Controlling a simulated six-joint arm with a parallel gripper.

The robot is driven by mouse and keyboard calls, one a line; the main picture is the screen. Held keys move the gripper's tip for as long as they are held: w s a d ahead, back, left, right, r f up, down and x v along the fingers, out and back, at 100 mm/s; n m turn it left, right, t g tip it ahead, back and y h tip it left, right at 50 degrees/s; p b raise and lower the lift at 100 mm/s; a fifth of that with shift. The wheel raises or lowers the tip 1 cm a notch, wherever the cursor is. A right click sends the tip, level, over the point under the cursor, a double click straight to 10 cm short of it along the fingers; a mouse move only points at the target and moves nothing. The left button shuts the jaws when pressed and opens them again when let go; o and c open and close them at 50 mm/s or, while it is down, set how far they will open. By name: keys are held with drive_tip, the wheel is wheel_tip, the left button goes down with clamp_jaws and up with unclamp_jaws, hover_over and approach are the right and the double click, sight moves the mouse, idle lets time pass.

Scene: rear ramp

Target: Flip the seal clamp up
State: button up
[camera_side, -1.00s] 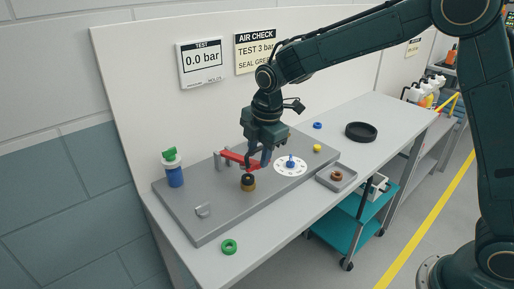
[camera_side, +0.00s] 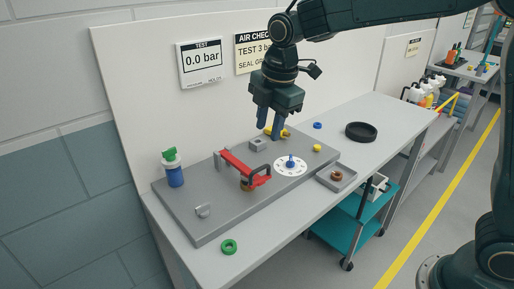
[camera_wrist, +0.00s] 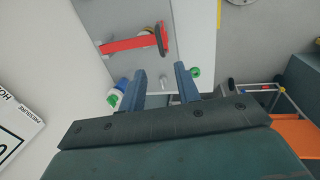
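The seal clamp (camera_side: 238,164) is a red lever with a dark loop handle, on the grey base plate (camera_side: 205,228). It lies about flat, its free end over the brass-coloured fitting (camera_side: 246,187), whose top it hides. In the wrist view the red clamp (camera_wrist: 130,44) is at the upper left, beyond my fingers. My gripper (camera_side: 270,131) is above and behind the clamp, apart from it, near the back panel. Its blue fingers (camera_wrist: 160,72) are spread with nothing between them.
A grey block (camera_side: 258,145) and a yellow part (camera_side: 284,132) are close below my fingers. A white dial (camera_side: 291,166) with a blue knob is right of the clamp. A green-topped blue bottle (camera_side: 174,170) stands at left. The gauge (camera_side: 201,62) reads 0.0 bar.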

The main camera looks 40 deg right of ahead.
drive_tip(key=s+d+r+m, duration=0.2)
drive_tip(key=s+r+m, duration=0.1)
drive_tip(key=s, duration=0.2)
drive_tip(key=s+d+r+m+t, duration=0.1)
drive_tip(key=s+d+r+m, duration=0.2)
drive_tip(key=s, duration=0.2)
drive_tip(key=shift+s+d+m, duration=0.25)
drive_tip(key=shift+s+m, duration=0.15)
idle(0.4)
drive_tip(key=s+d+f+m+t, duration=0.1)
drive_tip(key=s+d+f+m, duration=0.1)
drive_tip(key=s+m, duration=0.3)
drive_tip(key=s+d+f+m+t, duration=0.1)
drive_tip(key=s+d+m, duration=0.1)
drive_tip(key=s+m, duration=0.4)
drive_tip(key=shift+s+d+f, duration=0.2)
drive_tip(key=shift+s+f, duration=0.2)
drive_tip(key=shift+s, duration=2.4)
